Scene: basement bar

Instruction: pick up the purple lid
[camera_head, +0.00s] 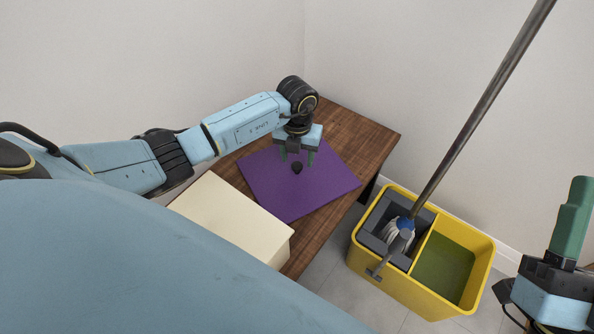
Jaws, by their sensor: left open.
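The purple lid (297,201) is a flat square with a small dark knob (297,167) near its middle. It lies on the wooden table (359,143), beside a cream box. My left gripper (297,160) points down over the lid, open, with its green fingers close to the knob, one on each side in the picture. I cannot tell whether the fingers touch the knob. My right gripper (574,215) is at the right edge, away from the lid, with its green fingers pointing up; its opening is not clear.
A cream box (228,213) stands on the near left part of the table. A yellow mop bucket (423,299) with a mop (470,125) leaning out of it stands on the floor right of the table. Walls close in behind the table.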

